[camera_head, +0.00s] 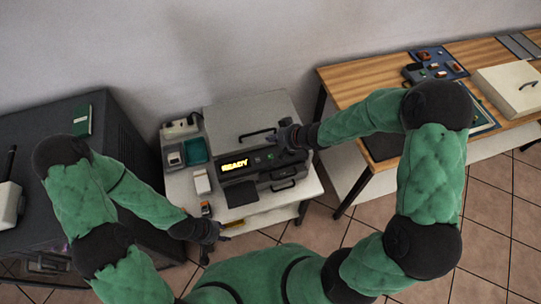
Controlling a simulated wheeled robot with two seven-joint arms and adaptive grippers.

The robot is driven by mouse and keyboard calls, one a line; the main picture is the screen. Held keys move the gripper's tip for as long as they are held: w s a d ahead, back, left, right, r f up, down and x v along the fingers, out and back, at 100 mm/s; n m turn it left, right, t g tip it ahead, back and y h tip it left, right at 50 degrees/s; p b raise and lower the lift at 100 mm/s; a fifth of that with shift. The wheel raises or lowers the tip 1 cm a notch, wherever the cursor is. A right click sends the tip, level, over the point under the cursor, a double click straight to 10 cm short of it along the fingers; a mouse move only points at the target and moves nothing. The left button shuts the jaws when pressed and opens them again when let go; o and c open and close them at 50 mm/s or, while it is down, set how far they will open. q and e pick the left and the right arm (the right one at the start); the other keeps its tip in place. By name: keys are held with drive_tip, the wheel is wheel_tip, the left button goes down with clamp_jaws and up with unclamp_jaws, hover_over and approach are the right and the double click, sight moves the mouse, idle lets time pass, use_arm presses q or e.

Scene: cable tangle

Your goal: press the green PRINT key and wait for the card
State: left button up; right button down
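A dark grey machine (262,178) stands on a white-topped table. Its display (235,165) reads READY in yellow. A small green spot that looks like the green PRINT key (270,156) shows on its top, right of the display; its lettering is too small to read. No card can be made out at the machine. My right gripper (281,136) is at the machine's back right, a little beyond the green spot; I cannot tell whether it touches anything. My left gripper (215,238) hangs low by the table's front left corner, apart from the machine. Both sets of fingers are too small to read.
A teal tray (196,151), a white box (201,182) and a small orange-and-dark item (206,209) lie left of the machine. A dark cabinet (125,150) stands left. A wooden bench (370,77) with parts and a cream case (510,88) stands right.

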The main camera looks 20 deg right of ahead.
drive_tip(key=b, duration=0.8)
hover_over(273, 157)
drive_tip(key=shift+a+f, duration=0.15)
drive_tip(key=shift+f, duration=3.55)
drive_tip(key=shift+f+b, duration=0.65)
drive_tip(key=shift+f, duration=0.05)
drive_tip(key=shift+f, duration=0.15)
drive_tip(key=shift+f, duration=0.2)
drive_tip(key=shift+f, duration=0.35)
drive_tip(key=shift+r+p, duration=0.75)
drive_tip(key=shift+p, duration=0.15)
